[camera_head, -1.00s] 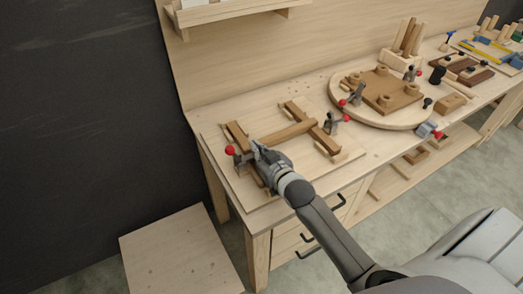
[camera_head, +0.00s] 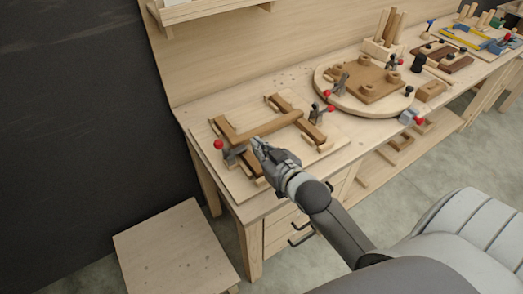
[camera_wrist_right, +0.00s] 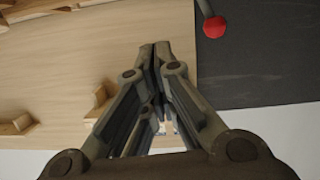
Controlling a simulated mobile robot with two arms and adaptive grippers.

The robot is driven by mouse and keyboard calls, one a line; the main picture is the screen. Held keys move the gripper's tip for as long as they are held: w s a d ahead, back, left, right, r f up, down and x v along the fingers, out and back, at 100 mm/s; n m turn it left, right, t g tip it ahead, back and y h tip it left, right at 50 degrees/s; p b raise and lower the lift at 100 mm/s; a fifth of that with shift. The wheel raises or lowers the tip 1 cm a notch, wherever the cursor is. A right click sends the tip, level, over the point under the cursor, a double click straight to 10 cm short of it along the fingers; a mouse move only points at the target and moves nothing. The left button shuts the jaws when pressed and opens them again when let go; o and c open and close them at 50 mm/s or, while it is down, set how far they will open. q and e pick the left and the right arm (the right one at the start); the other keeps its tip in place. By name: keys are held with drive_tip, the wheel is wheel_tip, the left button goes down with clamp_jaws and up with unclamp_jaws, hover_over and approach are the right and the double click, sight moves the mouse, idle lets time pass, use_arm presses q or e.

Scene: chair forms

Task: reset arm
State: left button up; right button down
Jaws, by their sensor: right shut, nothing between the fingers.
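My right gripper (camera_head: 259,147) is over the left end of the workbench, just in front of the wooden H-shaped chair frame (camera_head: 268,128). Its fingers (camera_wrist_right: 154,50) are together and empty in the right wrist view. The frame lies on a pale base board (camera_head: 218,165), with a red-tipped toggle clamp (camera_head: 219,145) at its left end and another clamp (camera_head: 318,112) at its right. In the wrist view a red clamp tip (camera_wrist_right: 214,27) shows at the upper right. I cannot tell the exact gap between gripper and frame. My left gripper is not in view.
A round board (camera_head: 375,105) with a brown pegged plate and clamps stands to the right on the bench. A block with upright pegs (camera_head: 380,47) is behind it. A low wooden platform (camera_head: 175,250) stands on the floor at the left. A shelf (camera_head: 205,12) is above.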

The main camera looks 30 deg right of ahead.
drive_tip(key=shift+s+r, duration=0.15)
drive_tip(key=shift+s, duration=0.35)
